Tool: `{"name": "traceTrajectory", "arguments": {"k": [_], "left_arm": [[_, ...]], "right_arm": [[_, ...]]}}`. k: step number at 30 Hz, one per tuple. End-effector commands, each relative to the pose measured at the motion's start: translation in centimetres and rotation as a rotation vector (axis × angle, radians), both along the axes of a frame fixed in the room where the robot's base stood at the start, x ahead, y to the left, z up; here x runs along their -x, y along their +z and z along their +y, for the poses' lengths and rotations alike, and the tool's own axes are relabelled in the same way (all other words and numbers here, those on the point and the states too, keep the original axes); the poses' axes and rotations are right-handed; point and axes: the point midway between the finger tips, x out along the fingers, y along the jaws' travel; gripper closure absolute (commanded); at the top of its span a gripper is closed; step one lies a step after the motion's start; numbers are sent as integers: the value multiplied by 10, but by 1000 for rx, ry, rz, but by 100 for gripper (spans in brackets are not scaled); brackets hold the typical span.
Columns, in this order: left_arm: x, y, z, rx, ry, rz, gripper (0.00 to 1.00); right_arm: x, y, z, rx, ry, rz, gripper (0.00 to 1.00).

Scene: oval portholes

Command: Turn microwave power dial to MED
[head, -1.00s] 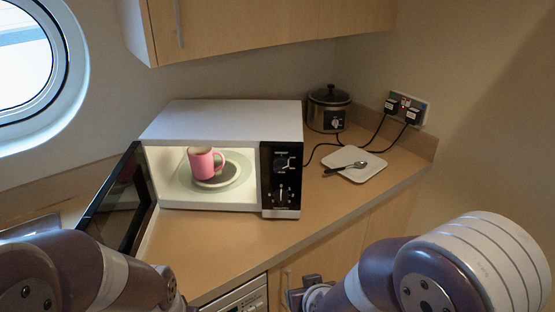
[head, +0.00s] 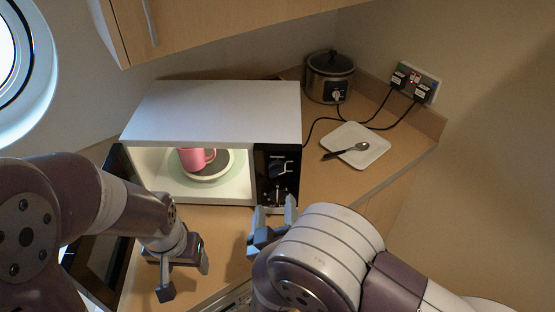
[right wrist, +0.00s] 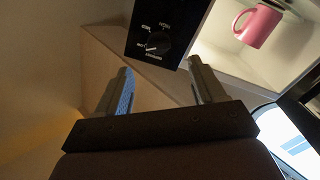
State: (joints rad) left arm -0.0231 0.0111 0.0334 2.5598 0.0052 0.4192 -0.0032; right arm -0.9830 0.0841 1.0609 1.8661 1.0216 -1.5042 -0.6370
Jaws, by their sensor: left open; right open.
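The white microwave (head: 210,108) stands on the counter with its door (head: 103,255) open to the left. Its black control panel (head: 263,160) has an upper dial (head: 278,169) and a lower dial (head: 278,195). My right gripper (head: 274,212) is open and empty, just in front of the panel's lower part. My left gripper (head: 185,275) is open and empty, low in front of the microwave's opening.
A pink mug (head: 194,159) stands on the turntable inside the lit microwave. Cords run to wall plugs. Counter right of the microwave is partly free.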

Motion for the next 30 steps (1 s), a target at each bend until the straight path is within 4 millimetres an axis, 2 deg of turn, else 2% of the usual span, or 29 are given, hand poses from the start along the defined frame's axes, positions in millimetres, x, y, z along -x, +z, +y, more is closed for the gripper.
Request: {"name": "traceTrajectory", "arguments": {"k": [6,12,18,25,30], "left_arm": [[0,18,0,0,0,0,33],[0,26,0,0,0,0,33],[0,28,0,0,0,0,33],[0,28,0,0,0,0,33],[0,28,0,0,0,0,33]], "right_arm": [[-58,3,-4,-2,-7,0,31],[-95,1,-4,-2,-3,2,31],[-109,-1,-5,-2,-1,2,31],[-109,-1,-4,-2,0,1,31],[-109,-1,-4,-2,0,2,87]]}}
